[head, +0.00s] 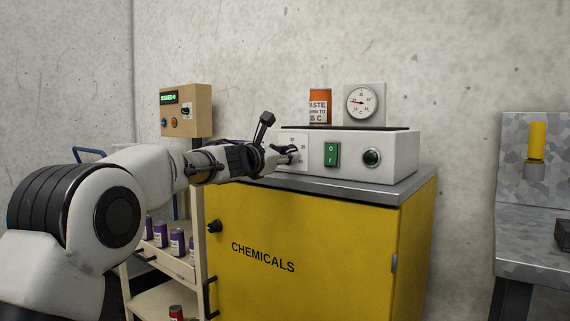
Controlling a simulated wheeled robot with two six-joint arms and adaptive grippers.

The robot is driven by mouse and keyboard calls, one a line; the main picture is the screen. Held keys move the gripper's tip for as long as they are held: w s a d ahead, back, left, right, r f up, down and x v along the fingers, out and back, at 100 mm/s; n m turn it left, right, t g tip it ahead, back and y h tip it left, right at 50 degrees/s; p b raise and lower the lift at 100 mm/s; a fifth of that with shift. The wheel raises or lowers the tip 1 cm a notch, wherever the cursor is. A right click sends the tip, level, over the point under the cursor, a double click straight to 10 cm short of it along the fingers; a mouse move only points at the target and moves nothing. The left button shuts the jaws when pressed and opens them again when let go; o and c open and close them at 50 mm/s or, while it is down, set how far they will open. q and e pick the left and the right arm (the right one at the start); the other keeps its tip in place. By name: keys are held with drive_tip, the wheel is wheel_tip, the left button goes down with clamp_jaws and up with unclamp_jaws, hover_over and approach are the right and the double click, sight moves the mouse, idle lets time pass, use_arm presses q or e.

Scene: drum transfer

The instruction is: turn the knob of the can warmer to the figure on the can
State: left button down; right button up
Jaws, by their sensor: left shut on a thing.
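The can warmer (398,160) is a white box on top of the yellow cabinet. An orange can (320,94) stands on its dark top plate; its white label shows part of a text ending in "5 C", with the first digit unclear. My left gripper (290,155) comes in from the left and is shut on the knob (295,158) on the warmer's front. The gripper hides most of the knob and part of its scale, so the pointer's setting cannot be read. A green rocker switch (331,154) and a round green lamp (372,157) sit right of the knob. My right gripper is out of view.
The yellow cabinet (310,245) is marked CHEMICALS. A cart (178,266) with purple cans is at left, below a tan wall box (186,110). A grey bench (530,235) stands at right.

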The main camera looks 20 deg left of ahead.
use_arm(q)
drive_tip(key=shift+r+m, duration=0.1)
drive_tip(key=shift+m, duration=0.4)
drive_tip(key=shift+b, duration=0.3)
drive_tip(key=c, duration=0.8)
unclamp_jaws()
drive_tip(key=v, duration=1.2)
